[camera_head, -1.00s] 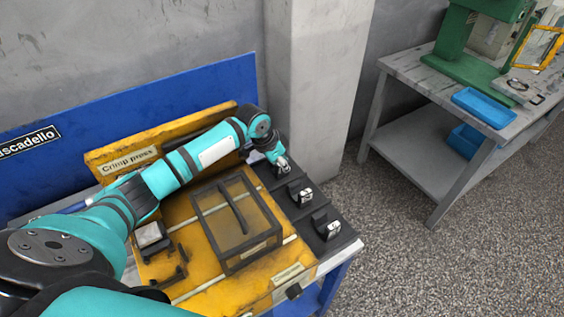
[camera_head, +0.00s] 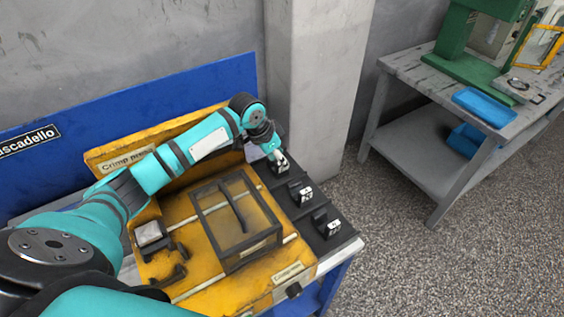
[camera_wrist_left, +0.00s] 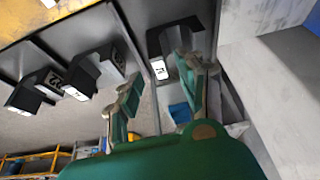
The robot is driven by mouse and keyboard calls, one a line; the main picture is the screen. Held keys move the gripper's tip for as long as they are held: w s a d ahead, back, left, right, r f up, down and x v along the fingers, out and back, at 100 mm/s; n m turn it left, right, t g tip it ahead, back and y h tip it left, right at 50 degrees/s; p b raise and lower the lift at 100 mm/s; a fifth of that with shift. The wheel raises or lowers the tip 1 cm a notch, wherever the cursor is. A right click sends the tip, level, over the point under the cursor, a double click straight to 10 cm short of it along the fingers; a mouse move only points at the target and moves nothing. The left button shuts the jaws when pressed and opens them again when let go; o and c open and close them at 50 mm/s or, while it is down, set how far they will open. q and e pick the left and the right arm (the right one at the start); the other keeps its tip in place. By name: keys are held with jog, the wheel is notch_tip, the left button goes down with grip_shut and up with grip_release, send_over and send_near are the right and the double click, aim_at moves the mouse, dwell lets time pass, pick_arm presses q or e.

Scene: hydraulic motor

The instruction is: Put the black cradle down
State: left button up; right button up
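The black cradle (camera_head: 283,167), a small dark block with a white label, stands at the far end of a row on the dark strip at the bench's right side. It also shows in the left wrist view (camera_wrist_left: 159,69), just beyond the fingertips. My left gripper (camera_head: 273,152) is right above and beside it. In the left wrist view its two green fingers (camera_wrist_left: 160,70) are spread, with a gap between them and nothing clamped there. Whether a finger still touches the cradle I cannot tell. My right gripper is not in view.
Two similar black cradles (camera_head: 301,194) (camera_head: 326,224) stand nearer on the dark strip. A yellow crimp press with a dark-framed clear cover (camera_head: 238,222) fills the bench. A concrete pillar (camera_head: 318,90) rises behind. A grey table (camera_head: 420,75) with blue trays stands at right.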

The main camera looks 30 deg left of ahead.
pick_arm(q)
jog(key=v, duration=0.9)
jog(key=shift+b, duration=0.35)
